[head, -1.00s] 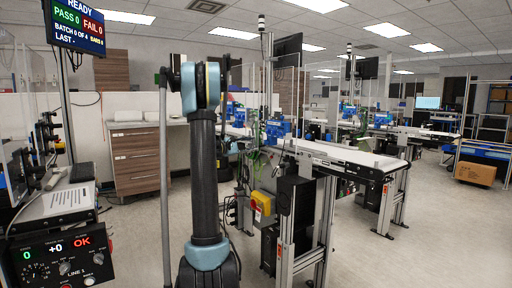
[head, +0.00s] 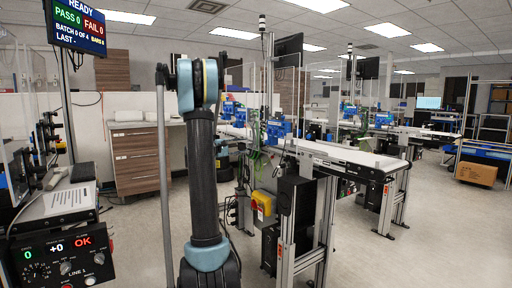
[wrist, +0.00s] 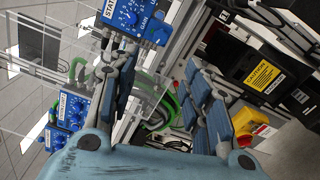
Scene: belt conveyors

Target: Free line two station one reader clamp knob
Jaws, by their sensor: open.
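My gripper (wrist: 160,72) is open and empty in the wrist view, its two padded fingers spread apart. Between and beyond them are a clear plastic guard and green cables (wrist: 183,105). A blue box with dials (wrist: 136,18), its label partly reading "STATI", is just past the left finger. A second blue box with dials (wrist: 72,112) is at the lower left. I cannot pick out the reader clamp knob with certainty in either view. In the head view, blue station boxes stand along the conveyor (head: 350,153); my gripper is hidden there behind my arm.
A yellow box with a red button (wrist: 248,122) is right of the right finger; it also shows under the conveyor in the head view (head: 262,203). A black unit with a yellow warning label (wrist: 262,72) is at the upper right. A line 1 panel (head: 62,262) stands at the left.

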